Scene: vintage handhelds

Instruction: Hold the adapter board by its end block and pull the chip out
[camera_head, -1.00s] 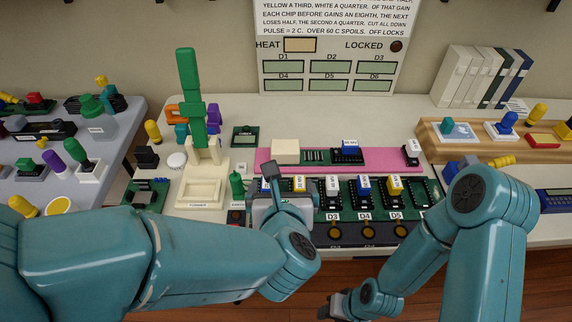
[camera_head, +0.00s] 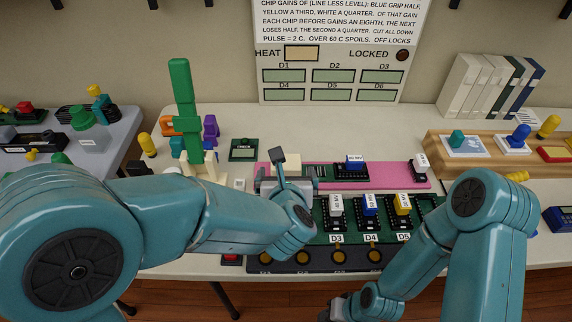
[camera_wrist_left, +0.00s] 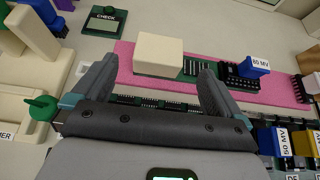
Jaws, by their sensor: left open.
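The adapter board (camera_head: 319,173) lies on a pink mat (camera_head: 400,179). Its cream end block (camera_head: 287,158) is at the left, partly hidden by my left gripper in the head view. A blue-capped chip (camera_head: 354,162) stands in the black socket at the board's right part; in the left wrist view the chip (camera_wrist_left: 255,66) is marked 80 MV. My left gripper (camera_head: 282,174) is open and empty. In the left wrist view its fingertips (camera_wrist_left: 156,72) are on either side of the near side of the end block (camera_wrist_left: 158,54).
A row of chip sockets (camera_head: 370,215) with white, blue and yellow chips lies in front of the mat. A white-capped chip (camera_head: 420,164) stands at the mat's right end. A green tower (camera_head: 184,105) rises at left; a small CHECK device (camera_head: 243,150) lies behind the mat.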

